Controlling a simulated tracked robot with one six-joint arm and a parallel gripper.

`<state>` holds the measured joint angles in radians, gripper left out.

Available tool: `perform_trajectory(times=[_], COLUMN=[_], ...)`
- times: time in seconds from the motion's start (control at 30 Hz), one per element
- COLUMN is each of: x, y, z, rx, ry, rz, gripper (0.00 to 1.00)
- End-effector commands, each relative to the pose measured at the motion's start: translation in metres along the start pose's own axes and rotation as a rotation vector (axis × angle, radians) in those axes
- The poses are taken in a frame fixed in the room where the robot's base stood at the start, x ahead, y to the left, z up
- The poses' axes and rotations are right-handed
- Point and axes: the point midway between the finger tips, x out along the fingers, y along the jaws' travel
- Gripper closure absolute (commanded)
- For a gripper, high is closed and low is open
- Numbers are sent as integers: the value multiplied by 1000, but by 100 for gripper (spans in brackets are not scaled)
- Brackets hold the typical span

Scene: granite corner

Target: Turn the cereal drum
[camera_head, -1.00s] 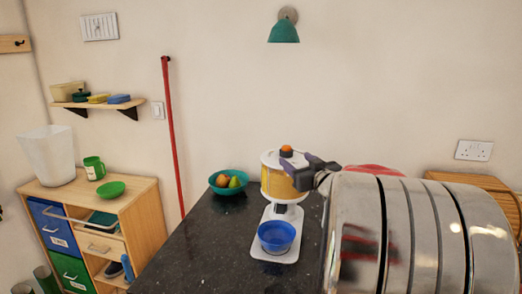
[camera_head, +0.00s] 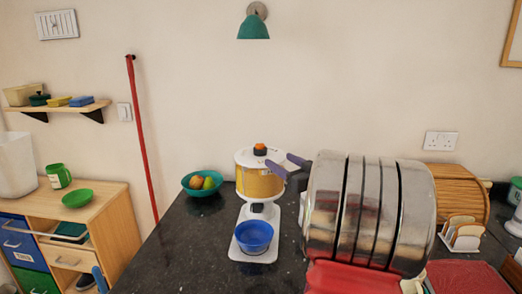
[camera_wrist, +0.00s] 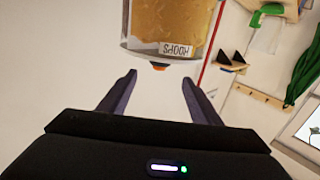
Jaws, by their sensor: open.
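The cereal drum (camera_head: 258,183) is a clear cylinder of yellow-orange cereal with a white lid and an orange knob (camera_head: 260,149). It sits on a white stand (camera_head: 244,242) above a blue bowl (camera_head: 254,237). My gripper (camera_head: 284,162) is open and empty, just right of the drum's upper part. In the wrist view, the drum (camera_wrist: 170,24) appears upside down at the top, with a "HOOPS" label. My gripper's spread fingers (camera_wrist: 160,80) show below it, with the knob between and beyond the tips. I cannot tell whether they touch the drum.
A teal fruit bowl (camera_head: 188,187) stands left of the drum on the dark counter (camera_head: 185,245). A wooden bread bin (camera_head: 462,190) and a toast rack (camera_head: 462,236) stand at the right. My shiny arm hides the counter between. Counter left of the stand is clear.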

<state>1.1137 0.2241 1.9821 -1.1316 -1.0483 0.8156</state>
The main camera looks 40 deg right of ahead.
Motion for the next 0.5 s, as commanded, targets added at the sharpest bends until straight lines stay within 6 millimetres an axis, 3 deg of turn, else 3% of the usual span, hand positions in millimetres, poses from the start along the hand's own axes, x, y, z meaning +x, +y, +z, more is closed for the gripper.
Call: perform_trajectory(times=[0.5], x=[72], y=[0], z=[1], rx=[0], ry=[-1], rz=[-1], gripper=[42])
